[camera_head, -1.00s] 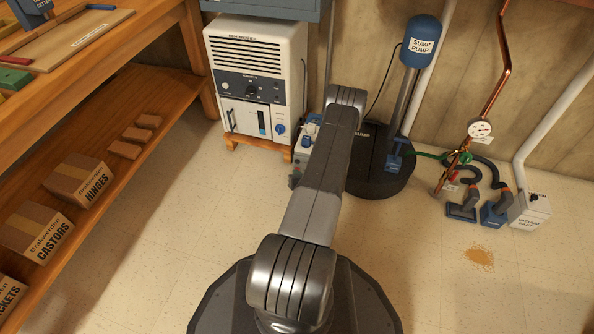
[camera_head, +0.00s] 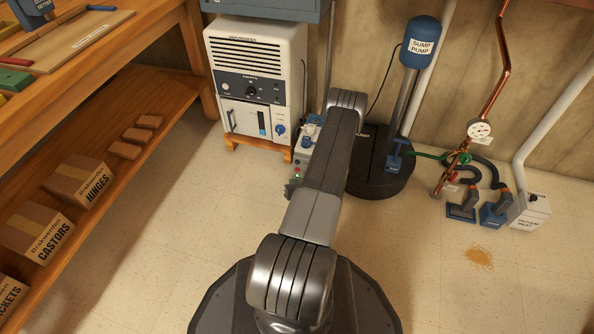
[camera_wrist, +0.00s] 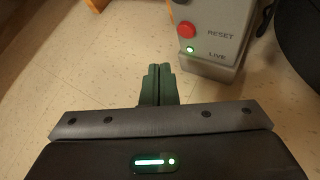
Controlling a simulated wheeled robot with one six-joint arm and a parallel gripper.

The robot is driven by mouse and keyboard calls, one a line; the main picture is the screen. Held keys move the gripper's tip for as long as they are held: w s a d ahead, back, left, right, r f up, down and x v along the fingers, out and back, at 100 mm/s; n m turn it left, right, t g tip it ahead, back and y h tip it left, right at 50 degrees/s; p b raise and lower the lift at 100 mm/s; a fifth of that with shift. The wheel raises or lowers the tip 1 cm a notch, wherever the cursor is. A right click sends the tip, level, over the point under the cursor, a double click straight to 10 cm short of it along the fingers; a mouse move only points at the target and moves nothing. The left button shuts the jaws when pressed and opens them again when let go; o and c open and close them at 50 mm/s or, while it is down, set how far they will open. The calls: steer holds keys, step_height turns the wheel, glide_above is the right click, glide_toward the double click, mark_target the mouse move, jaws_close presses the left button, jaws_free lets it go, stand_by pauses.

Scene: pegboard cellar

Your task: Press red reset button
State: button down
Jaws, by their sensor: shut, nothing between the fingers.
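The red reset button (camera_wrist: 186,30) sits on the face of a grey box (camera_wrist: 225,40) in the wrist view, beside the printed word RESET. Below it a small green light (camera_wrist: 190,50) glows beside the word LIVE. My gripper (camera_wrist: 160,70) is shut and empty, its fingertips just below and left of the button in the picture, with no contact visible. In the head view the grey box (camera_head: 302,160) stands on the floor between the dehumidifier and the sump, partly hidden by my arm. The green light (camera_head: 297,176) shows there too.
The white dehumidifier (camera_head: 257,80) stands left of the box on a wooden base. The black sump cover (camera_head: 380,165) with its blue pump (camera_head: 421,42) is to the right. A wooden shelf (camera_head: 130,105) with cartons is at left. The tiled floor (camera_head: 180,225) in front is clear.

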steer(key=shift+s+a, duration=0.3)
steer(key=shift+s, duration=0.6)
steer(key=s, duration=0.2)
steer(key=s+a, duration=0.1)
steer(key=shift+s+a, duration=0.1)
steer(key=shift+s, duration=0.25)
steer(key=shift+w, duration=0.1)
stand_by(0.3)
